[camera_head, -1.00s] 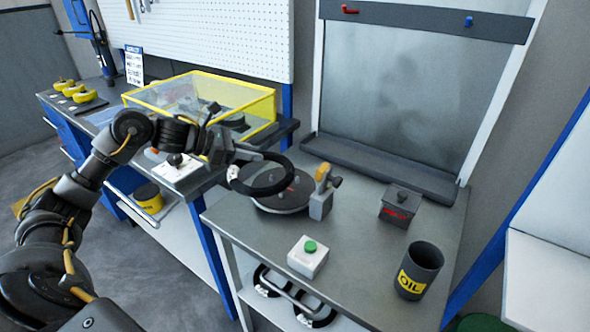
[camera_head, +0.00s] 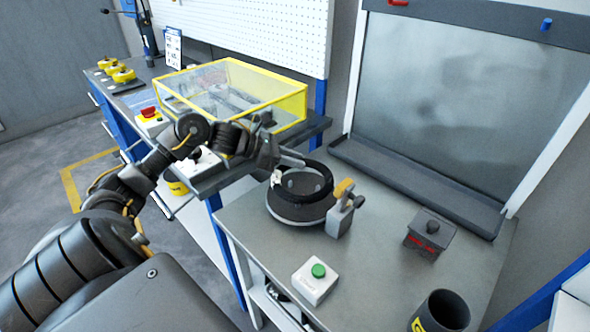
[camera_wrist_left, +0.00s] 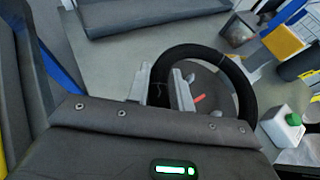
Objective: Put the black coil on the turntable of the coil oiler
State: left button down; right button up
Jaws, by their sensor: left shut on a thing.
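The black coil (camera_head: 309,193) is a ring held by my left gripper (camera_head: 290,166) above the round turntable (camera_head: 298,216) of the coil oiler. The gripper is shut on the coil's left side. In the left wrist view, the coil (camera_wrist_left: 246,92) shows between the gripper fingers (camera_wrist_left: 160,90), with part of the turntable (camera_wrist_left: 208,88) seen through the ring. In the head view the coil lies roughly over the turntable, and I cannot tell whether it touches. My right gripper is not in view.
A white box with a green button (camera_head: 314,281) sits at the table's front. A yellow-framed clear case (camera_head: 235,95) stands on the left bench.

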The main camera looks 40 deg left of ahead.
aim_at(294, 178)
pick_arm(q)
jog(key=shift+d+f+p, duration=0.1)
jog(key=shift+f+p, duration=0.25)
jog(key=shift+f, duration=1.55)
jog(key=c, duration=1.2)
grip_release()
jog(key=shift+c, duration=0.2)
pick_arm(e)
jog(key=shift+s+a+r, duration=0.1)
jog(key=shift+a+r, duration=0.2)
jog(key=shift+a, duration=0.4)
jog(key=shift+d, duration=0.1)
